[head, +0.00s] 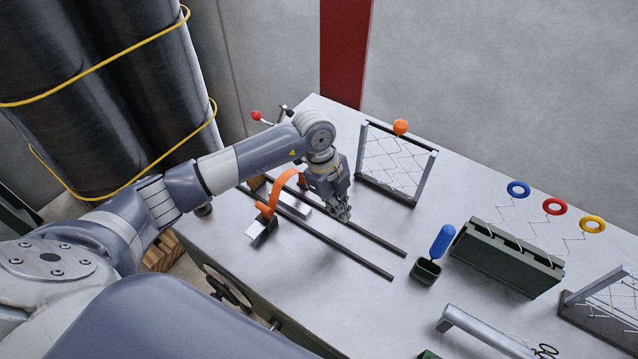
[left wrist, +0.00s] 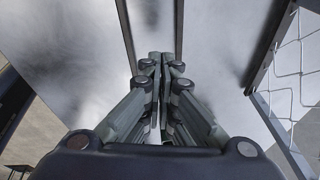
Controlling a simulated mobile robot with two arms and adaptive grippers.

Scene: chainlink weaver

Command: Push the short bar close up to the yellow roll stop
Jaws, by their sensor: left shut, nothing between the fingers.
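My left gripper (head: 342,213) is shut and empty, pointing down over the pair of dark rails (head: 340,249) on the grey table. Its closed fingertips show in the left wrist view (left wrist: 160,58), with a rail on either side beyond them. A silver piece (head: 293,205), perhaps the short bar, lies by the rails just left of the gripper, partly hidden by an orange arched strap (head: 270,206). A silver block (head: 261,228) sits at the strap's near end.
A wire-mesh frame (head: 424,181) with an orange ball stands close right of my gripper. Further right are a blue-handled tool (head: 442,241) in a dark cup, a dark green rack (head: 506,260) and a silver tube (head: 485,331). The rails' near right stretch is clear.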

